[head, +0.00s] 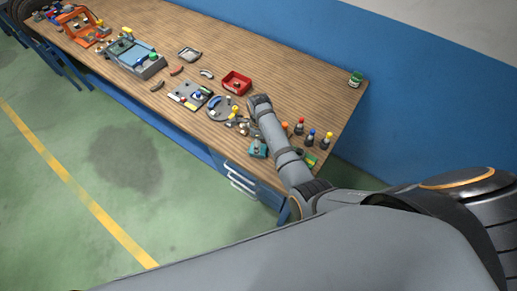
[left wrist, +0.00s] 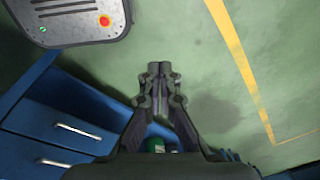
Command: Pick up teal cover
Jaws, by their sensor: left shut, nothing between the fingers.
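A small teal piece (head: 257,149), which looks like the teal cover, lies near the table's front edge in the head view. An arm from the right reaches over the table. Its gripper, my right one (head: 238,126), is low among small parts up and left of the teal piece, apart from it. Its fingers are too small to tell open from shut. My left gripper (left wrist: 160,70) shows in the left wrist view, shut and empty above the green floor. It is not clearly visible in the head view. No teal cover shows in the left wrist view.
The wooden table (head: 215,50) holds a red tray (head: 236,82), a grey-blue vehicle body (head: 136,57), an orange frame (head: 88,30) and several coloured pegs right of the arm. A green-capped jar (head: 355,78) stands at the far corner. Blue drawers (left wrist: 65,125) are beside my left gripper.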

